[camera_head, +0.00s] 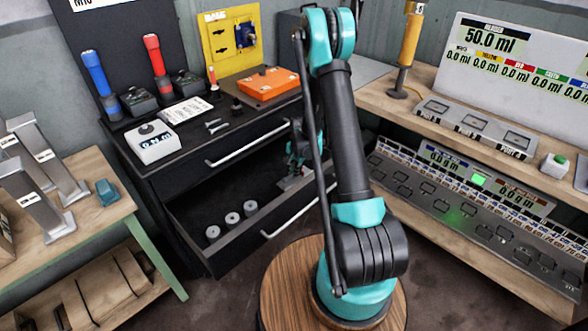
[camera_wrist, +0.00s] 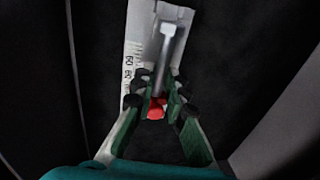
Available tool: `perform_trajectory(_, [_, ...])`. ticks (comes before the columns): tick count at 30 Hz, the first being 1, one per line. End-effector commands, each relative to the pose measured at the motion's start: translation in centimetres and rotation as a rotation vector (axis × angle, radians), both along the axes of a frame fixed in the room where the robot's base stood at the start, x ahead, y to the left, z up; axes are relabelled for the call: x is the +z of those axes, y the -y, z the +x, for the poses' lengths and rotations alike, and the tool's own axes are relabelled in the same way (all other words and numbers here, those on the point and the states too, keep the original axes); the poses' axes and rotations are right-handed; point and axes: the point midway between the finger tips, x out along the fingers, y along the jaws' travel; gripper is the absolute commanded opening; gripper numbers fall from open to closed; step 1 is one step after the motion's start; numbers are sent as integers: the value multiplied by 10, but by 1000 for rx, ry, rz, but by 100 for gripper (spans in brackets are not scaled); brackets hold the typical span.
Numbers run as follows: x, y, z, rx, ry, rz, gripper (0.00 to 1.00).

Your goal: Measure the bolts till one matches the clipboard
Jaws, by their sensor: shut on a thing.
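In the head view my gripper (camera_head: 296,165) is low by the open drawer, partly hidden by my arm. Loose bolts (camera_head: 216,125) lie on the black cabinet top beside a white paper sheet (camera_head: 184,111), perhaps the clipboard.
The open drawer (camera_head: 190,213) holds grey cylinders (camera_head: 232,219). A small display box (camera_head: 155,143), an orange box (camera_head: 267,82) and blue and red handled tools (camera_head: 156,55) stand on the cabinet. A wooden table (camera_head: 95,205) is at left, a panel-filled shelf (camera_head: 440,185) at right.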

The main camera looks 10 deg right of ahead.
Motion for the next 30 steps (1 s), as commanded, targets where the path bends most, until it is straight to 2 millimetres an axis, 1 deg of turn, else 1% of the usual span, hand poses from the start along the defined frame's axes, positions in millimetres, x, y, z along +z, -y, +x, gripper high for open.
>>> perform_trajectory(4, [-4,0,0,0,0,0,0])
perform_trajectory(12, [-4,0,0,0,0,0,0])
perform_trajectory(13, [-4,0,0,0,0,0,15])
perform_trajectory(18, [-4,0,0,0,0,0,36])
perform_trajectory(26, [-4,0,0,0,0,0,37])
perform_trajectory(30, [0,0,-1,0,0,0,37])
